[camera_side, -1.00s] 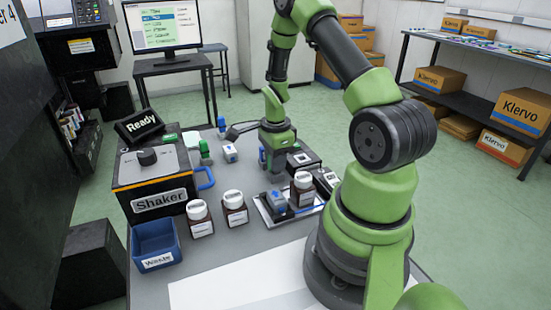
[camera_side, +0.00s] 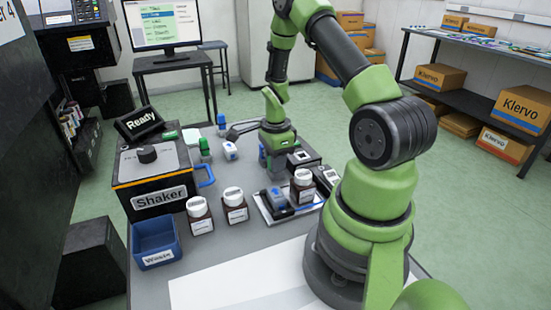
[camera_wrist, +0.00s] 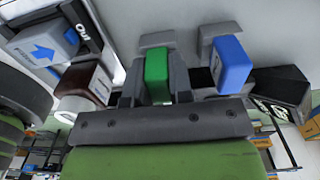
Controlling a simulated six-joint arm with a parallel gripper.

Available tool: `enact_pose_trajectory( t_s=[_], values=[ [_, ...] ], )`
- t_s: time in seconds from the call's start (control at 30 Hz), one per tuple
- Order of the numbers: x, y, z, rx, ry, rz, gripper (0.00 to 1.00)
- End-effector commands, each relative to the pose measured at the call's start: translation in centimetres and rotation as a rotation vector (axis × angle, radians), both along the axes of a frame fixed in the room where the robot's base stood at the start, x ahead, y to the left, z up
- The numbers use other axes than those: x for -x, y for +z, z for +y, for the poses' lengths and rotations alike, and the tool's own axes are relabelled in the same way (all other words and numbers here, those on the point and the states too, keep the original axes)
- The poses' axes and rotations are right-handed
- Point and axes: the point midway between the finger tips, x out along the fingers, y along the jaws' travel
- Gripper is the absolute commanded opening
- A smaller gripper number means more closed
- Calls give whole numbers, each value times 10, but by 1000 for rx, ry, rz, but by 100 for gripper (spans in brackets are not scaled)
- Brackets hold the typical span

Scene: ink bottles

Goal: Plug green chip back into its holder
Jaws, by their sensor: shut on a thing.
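The green chip (camera_wrist: 157,76) stands between the grey fingers of my gripper (camera_wrist: 155,90) in the wrist view, and the gripper is shut on it. A grey bracket-like piece (camera_wrist: 156,40) is just beyond the chip's far end; I cannot tell whether the chip is touching or seated in it. A blue chip (camera_wrist: 232,66) sits beside a similar grey piece (camera_wrist: 214,32) to the right, apart from my gripper. In the side view my gripper (camera_side: 273,160) points down low over the back of the table, and the held chip is too small to make out.
A brown bottle (camera_side: 302,186) and a grey box with a blue arrow (camera_side: 276,198) stand on a tray in front of my gripper. Two more bottles (camera_side: 199,216) (camera_side: 235,206), the shaker (camera_side: 160,175) and a blue waste bin (camera_side: 155,243) are to the left.

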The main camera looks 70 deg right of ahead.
Motion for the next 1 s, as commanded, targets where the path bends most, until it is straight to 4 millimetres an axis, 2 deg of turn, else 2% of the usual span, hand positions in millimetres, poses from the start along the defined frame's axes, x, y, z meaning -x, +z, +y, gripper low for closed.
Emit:
enact_pose_trajectory(
  t_s=[0.27,0.3,0.4,0.6,0.7,1.0],
  values=[
    [0,0,0,0,0,0,0],
    [0,0,0,0,0,0,27],
    [0,0,0,0,0,0,50],
    [0,0,0,0,0,0,50],
    [0,0,0,0,0,0,72],
    [0,0,0,0,0,0,72]
  ],
)
